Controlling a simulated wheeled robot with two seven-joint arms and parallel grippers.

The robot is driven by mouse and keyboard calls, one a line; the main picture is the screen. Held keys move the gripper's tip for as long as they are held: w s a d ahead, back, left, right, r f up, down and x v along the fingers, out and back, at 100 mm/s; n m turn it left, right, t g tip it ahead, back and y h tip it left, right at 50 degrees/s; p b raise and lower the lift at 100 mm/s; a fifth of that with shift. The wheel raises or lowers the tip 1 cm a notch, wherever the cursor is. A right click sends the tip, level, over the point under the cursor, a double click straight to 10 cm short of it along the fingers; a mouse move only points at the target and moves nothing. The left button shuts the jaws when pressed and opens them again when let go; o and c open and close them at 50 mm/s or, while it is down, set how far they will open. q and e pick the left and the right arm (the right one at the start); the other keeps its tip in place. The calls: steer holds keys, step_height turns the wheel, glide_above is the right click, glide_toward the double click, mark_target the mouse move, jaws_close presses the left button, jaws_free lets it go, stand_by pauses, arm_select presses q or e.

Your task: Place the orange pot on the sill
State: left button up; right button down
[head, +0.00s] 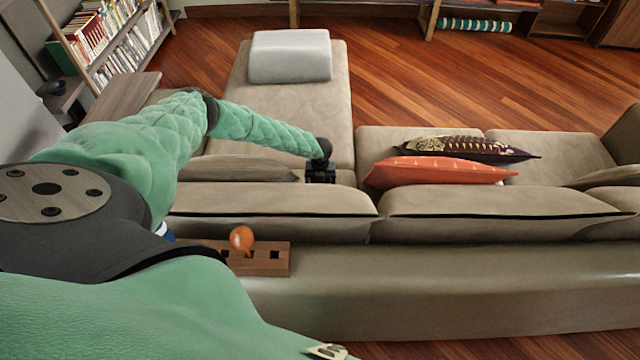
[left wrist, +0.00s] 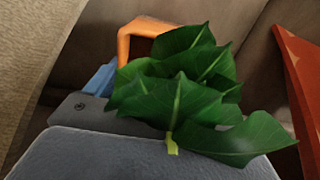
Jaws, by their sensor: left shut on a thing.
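My left gripper (head: 320,176) is a small dark shape at the end of my green arm, above the sofa seat and in front of the back cushions. In the left wrist view an orange edge (left wrist: 137,32), seemingly part of the orange pot, shows beyond the gripper body, partly behind large green leaves (left wrist: 195,95). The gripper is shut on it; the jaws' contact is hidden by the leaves. In the head view the held pot is hidden by the gripper. I cannot make out a sill. My right gripper is not in view.
A wooden block with square holes (head: 272,262) sits on the sofa back, with an orange rounded item (head: 241,238) on it. An orange cushion (head: 440,172) and a dark patterned cushion (head: 465,149) lie to the right. A bookshelf (head: 120,45) stands at upper left. Open floor (head: 430,85) lies beyond.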

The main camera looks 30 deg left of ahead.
arm_select(q)
step_height(320, 180, down, 2)
steer(key=shift+f, duration=0.2)
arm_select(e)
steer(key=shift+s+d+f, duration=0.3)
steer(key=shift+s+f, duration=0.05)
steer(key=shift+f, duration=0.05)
arm_select(q)
steer(key=shift+f, duration=0.1)
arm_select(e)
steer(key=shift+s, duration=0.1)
arm_select(q)
steer(key=o, duration=1.1)
steer(key=shift+o, duration=1.4)
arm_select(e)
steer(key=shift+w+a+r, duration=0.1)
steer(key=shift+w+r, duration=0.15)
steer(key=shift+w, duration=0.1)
